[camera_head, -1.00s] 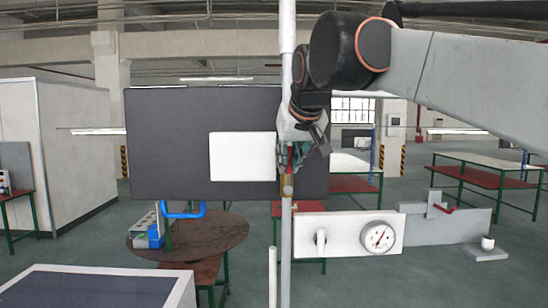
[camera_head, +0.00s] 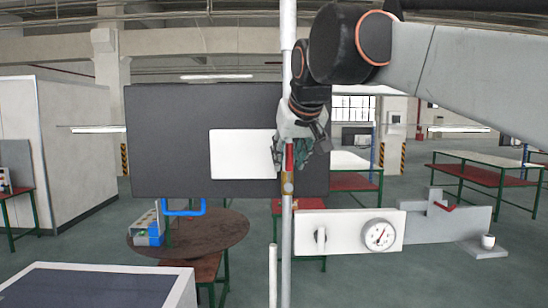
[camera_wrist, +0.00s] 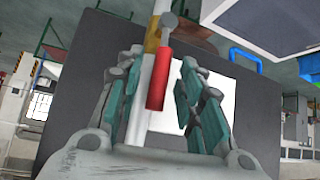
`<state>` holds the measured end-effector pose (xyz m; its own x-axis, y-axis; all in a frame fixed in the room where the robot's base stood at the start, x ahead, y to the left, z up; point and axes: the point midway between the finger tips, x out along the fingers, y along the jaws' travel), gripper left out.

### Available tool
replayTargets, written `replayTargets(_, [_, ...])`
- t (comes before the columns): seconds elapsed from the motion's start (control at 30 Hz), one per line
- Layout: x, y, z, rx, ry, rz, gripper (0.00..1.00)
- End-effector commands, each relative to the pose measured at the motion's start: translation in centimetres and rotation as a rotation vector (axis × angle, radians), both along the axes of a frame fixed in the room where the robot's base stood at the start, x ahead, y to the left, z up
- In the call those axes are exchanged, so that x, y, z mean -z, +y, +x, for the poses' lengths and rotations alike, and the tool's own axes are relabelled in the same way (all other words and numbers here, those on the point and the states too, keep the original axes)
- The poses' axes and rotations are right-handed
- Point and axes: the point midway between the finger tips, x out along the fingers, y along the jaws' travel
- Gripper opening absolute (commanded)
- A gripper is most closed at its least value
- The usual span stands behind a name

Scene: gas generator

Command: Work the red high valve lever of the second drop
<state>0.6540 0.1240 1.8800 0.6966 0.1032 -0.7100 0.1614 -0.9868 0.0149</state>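The red valve lever (camera_head: 289,158) stands upright on a brass valve body (camera_head: 287,186) on the vertical pipe (camera_head: 286,240). In the wrist view the red lever (camera_wrist: 159,82) lies between the two fingers, with the brass body (camera_wrist: 153,38) beyond it. My gripper (camera_head: 300,160) is at the lever's height and partly overlaps it in the head view. In the wrist view my gripper (camera_wrist: 158,95) is open, with gaps between the lever and both green finger pads. The gap on the left is narrow, and contact with the pipe cannot be told.
A dark panel with a white plate (camera_head: 240,155) stands behind the pipe. A white board with a gauge (camera_head: 379,235) and a grey board with a red handle (camera_head: 445,208) are lower right. A round brown table (camera_head: 205,235) with a blue handle (camera_head: 184,210) is lower left.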

Motion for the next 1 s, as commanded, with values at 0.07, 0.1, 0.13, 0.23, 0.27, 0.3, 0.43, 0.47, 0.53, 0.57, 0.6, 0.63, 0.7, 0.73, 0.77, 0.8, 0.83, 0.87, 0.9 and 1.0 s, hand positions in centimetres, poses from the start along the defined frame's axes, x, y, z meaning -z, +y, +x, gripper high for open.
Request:
replayTargets(0.07, [-0.7,-0.1,-0.7,0.000,0.000,0.000,0.35])
replayTargets(0.1, [-1.1,-0.1,-1.1,0.000,0.000,0.000,0.35])
replayTargets(0.13, [-1.5,-0.2,-1.5,0.000,0.000,0.000,0.35])
replayTargets(0.23, [-3.0,-0.4,-2.9,-0.001,0.000,0.000,0.35])
replayTargets(0.27, [-3.4,-0.5,-3.4,-0.001,0.000,0.000,0.35])
replayTargets(0.3, [-4.0,-0.5,-4.0,-0.001,0.000,0.000,0.35])
replayTargets(0.43, [-5.8,-0.8,-5.7,-0.001,0.001,0.000,0.35])
replayTargets(0.47, [-6.1,-0.8,-6.1,-0.001,0.001,0.000,0.35])
replayTargets(0.53, [-6.9,-0.9,-6.8,-0.001,0.001,0.000,0.35])
replayTargets(0.57, [-7.1,-1.0,-7.1,-0.001,0.001,0.000,0.35])
replayTargets(0.6, [-7.4,-1.0,-7.3,-0.001,0.001,0.000,0.35])
replayTargets(0.63, [-7.6,-1.0,-7.5,-0.001,0.001,0.000,0.35])
replayTargets(0.7, [-7.9,-1.1,-7.8,0.000,0.001,0.000,0.35])
replayTargets(0.73, [-8.0,-1.1,-7.9,-0.001,0.001,-0.001,0.35])
replayTargets(0.77, [-8.1,-1.1,-8.0,0.000,0.001,0.000,0.35])
replayTargets(0.8, [-8.1,-1.1,-8.0,0.000,0.001,0.000,0.35])
replayTargets(0.83, [-8.1,-1.1,-8.1,-0.001,0.001,-0.001,0.35])
replayTargets(0.87, [-8.2,-1.1,-8.1,-0.001,0.001,-0.001,0.35])
replayTargets(0.9, [-8.2,-1.1,-8.1,-0.001,0.001,-0.001,0.35])
replayTargets(1.0, [-8.1,-1.1,-8.1,-0.001,0.001,-0.001,0.35])
